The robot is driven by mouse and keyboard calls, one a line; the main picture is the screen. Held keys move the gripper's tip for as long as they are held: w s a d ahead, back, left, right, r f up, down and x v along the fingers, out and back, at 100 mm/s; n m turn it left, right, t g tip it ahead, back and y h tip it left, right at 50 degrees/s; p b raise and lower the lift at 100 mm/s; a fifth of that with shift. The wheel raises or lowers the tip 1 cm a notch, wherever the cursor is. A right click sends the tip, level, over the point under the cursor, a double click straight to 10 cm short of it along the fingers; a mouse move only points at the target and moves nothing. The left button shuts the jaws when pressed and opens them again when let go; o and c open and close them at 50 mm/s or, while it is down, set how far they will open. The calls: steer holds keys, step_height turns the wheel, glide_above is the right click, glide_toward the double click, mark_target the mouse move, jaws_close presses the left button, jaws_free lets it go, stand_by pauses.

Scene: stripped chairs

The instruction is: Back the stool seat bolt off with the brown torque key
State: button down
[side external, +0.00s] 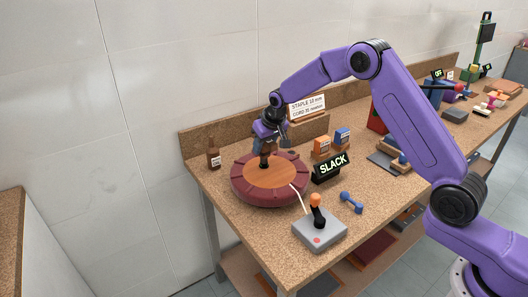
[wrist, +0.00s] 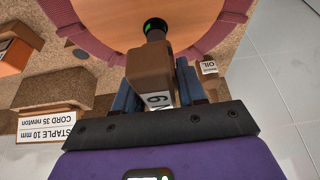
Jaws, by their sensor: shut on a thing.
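The stool seat (side external: 241,188) lies on the bench, a round wooden disc with a dark red segmented rim. It also shows in the wrist view (wrist: 105,22). My gripper (side external: 267,138) is above the seat, left of its middle, with blue fingers shut on the brown torque key (wrist: 150,68). The key's label is partly readable, with a "6" on it. Its dark tip, with a green ring, points down at the wooden disc and appears to meet it. The bolt is hidden under the tip. I cannot tell whether tip and bolt are engaged.
A black "SLACK" sign (side external: 331,167) stands right of the seat. A grey joystick box (side external: 320,236) and blue dumbbell-shaped piece (side external: 351,202) are in front. Behind are a bottle (side external: 213,154), small orange (side external: 322,147) and blue (side external: 342,138) boxes, and a lettered card (side external: 307,106).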

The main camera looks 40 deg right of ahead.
stand_by(0.4)
steer(key=shift+f+n+y, duration=0.1)
steer(key=shift+n+y, duration=0.5)
steer(key=shift+n, duration=0.9)
